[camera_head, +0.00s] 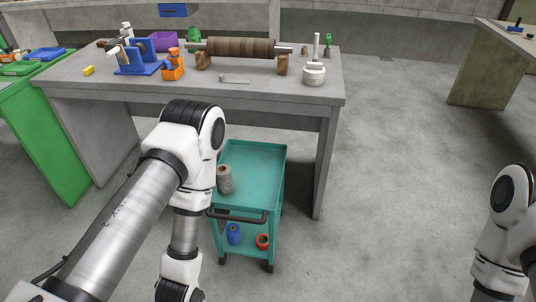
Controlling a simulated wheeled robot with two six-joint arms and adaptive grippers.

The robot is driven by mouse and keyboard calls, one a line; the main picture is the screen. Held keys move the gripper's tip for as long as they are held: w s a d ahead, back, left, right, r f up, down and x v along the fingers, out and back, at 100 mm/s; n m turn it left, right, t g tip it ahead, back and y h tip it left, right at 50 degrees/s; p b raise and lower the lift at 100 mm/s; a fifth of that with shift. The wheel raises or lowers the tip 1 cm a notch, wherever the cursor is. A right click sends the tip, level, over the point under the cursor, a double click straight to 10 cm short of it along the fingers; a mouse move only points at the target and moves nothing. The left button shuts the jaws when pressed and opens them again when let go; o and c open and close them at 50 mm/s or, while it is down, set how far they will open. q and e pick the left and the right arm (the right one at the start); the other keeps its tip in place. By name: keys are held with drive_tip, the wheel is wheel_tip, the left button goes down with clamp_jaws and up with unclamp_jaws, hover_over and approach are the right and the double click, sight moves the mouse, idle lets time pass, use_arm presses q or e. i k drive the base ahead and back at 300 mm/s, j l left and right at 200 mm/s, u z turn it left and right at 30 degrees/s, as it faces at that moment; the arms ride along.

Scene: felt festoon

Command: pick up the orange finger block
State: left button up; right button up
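An orange block-like piece (172,71) stands on the grey workbench (130,88), just right of a blue stand. A smaller orange part (174,53) shows right above and behind it; at this size I cannot tell whether the two are one object or which is the finger block. My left arm rises from the lower left and bends down in front of the bench; its gripper is out of the frame at the bottom. My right arm shows only at the right edge, and its gripper is out of view. Both visible arms are apart from the orange pieces.
A brown roller (240,47) on wooden supports lies right of the orange piece. A blue stand (138,60) is left of it, a purple bin (163,41) behind. A teal cart (262,165) stands below the bench front. Open floor (410,170) lies to the right.

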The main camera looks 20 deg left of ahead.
sight(176, 69)
drive_tip(key=u, duration=0.8)
